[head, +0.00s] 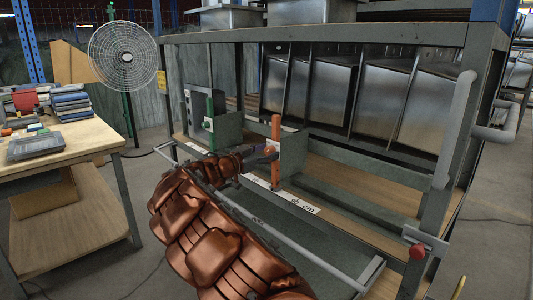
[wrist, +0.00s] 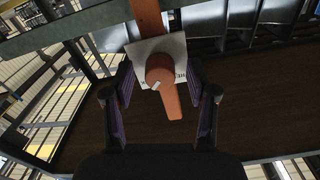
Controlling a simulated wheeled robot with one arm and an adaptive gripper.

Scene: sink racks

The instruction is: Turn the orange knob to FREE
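The orange knob (wrist: 160,70) is in the middle of the wrist view, round with a long handle pointing down and slightly right. A small white mark is on its lower left. It sits in front of a white label plate (wrist: 175,47); a few dark letters show beside the knob, too small and covered to read. My gripper (wrist: 161,76) is open, with one finger on each side of the knob; I cannot tell whether either touches it. In the head view my gripper (head: 262,155) is at the orange upright (head: 276,128), and it largely hides the knob.
A grey metal rack (head: 330,36) holds several steel sinks (head: 328,92). A green upright (head: 210,122) stands left of the orange one. A ruler strip (head: 303,206) lies along the rack. A table (head: 75,140) and a fan (head: 123,55) are on the left.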

